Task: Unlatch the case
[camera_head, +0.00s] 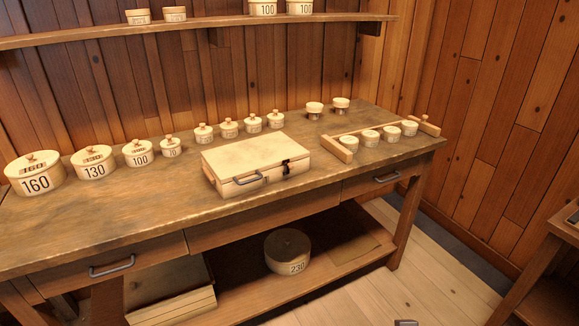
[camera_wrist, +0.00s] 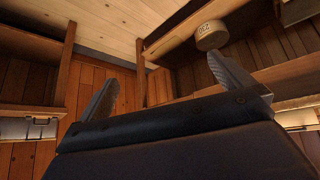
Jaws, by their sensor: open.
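The case (camera_head: 255,163) is a pale, flat wooden box lying closed on the workbench, near its front edge. A grey handle (camera_head: 250,178) is on its front face. A dark latch (camera_head: 286,167) sits at its front, toward the right; the picture is too small to tell its exact position. My gripper (camera_wrist: 160,85) shows in the wrist view with its two fingers spread wide and nothing between them. It is away from the case. In the head view only a small dark tip (camera_head: 405,323) shows at the bottom edge, probably mine.
Numbered round boxes (camera_head: 93,163) and several small lidded ones stand left of and behind the case. A wooden rack (camera_head: 345,148) with several small pots is to its right. A box marked 230 (camera_head: 287,251) sits on the lower shelf. Clear bench top lies left of the case.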

